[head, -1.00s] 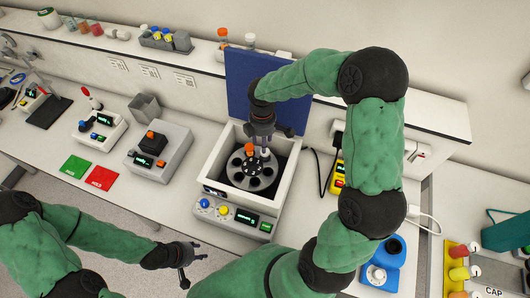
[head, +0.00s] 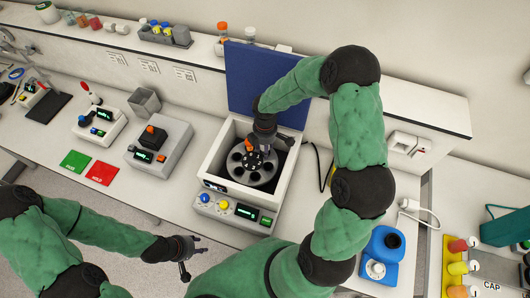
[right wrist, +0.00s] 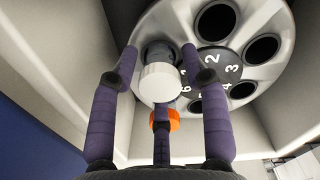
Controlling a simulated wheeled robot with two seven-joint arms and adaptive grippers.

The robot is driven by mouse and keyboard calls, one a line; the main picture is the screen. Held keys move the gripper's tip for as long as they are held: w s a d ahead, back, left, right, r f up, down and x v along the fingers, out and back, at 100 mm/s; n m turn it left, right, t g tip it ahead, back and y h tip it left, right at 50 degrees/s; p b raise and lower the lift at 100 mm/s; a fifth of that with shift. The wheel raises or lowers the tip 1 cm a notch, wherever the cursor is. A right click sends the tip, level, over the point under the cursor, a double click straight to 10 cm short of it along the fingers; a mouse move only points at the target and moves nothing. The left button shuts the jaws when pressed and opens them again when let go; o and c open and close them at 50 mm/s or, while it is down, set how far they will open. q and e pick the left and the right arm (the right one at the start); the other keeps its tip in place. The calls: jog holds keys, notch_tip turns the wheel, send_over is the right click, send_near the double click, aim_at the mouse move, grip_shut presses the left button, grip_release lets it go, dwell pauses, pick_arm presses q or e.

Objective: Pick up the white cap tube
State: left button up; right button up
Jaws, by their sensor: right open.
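An orange-capped tube (right wrist: 174,121) is close by, partly hidden behind a finger. In the head view my right gripper (head: 263,138) reaches down into the white centrifuge (head: 210,161) and hides the white cap. My left gripper (head: 190,257) is open and empty in front of the bench.
The blue lid (head: 247,85) stands up behind the centrifuge, and its walls surround the rotor closely. A grey device with an orange-capped tube (head: 155,134) stands to the left. Green (head: 74,161) and red (head: 102,173) pads lie on the bench.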

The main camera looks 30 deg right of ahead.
grip_shut()
